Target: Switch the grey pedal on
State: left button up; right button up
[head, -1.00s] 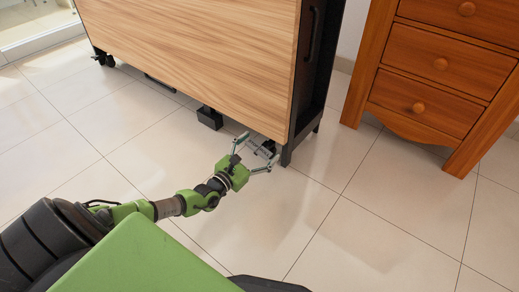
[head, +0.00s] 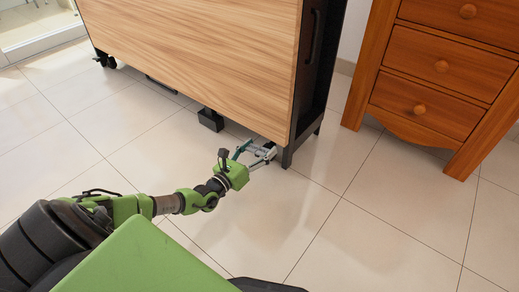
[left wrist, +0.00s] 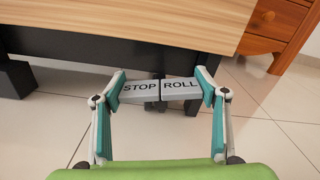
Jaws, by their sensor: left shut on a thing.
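The grey pedal (left wrist: 180,88) is low under the near edge of the wood-fronted unit, close to its right leg. In the left wrist view it shows two grey plates side by side, the left one marked STOP and the right one marked ROLL. My left gripper (left wrist: 161,89) has one finger at each outer end of the pedal and is shut on it. In the head view the left gripper (head: 262,152) reaches in low beside the leg, and its fingers largely hide the pedal. My right gripper is not in view.
The large wood-fronted unit (head: 200,55) on a dark frame stands above the pedal. A dark block (head: 210,119) hangs below it to the left. A wooden drawer cabinet (head: 435,62) stands at the right. The tiled floor in front is clear.

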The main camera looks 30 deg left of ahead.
pick_arm(q)
jog(key=o, duration=1.1)
jog(key=shift+s, duration=0.1)
jog(key=s, duration=0.8)
jog(key=s+a, duration=0.1)
jog(key=s, duration=0.2)
jog(key=shift+s, duration=0.4)
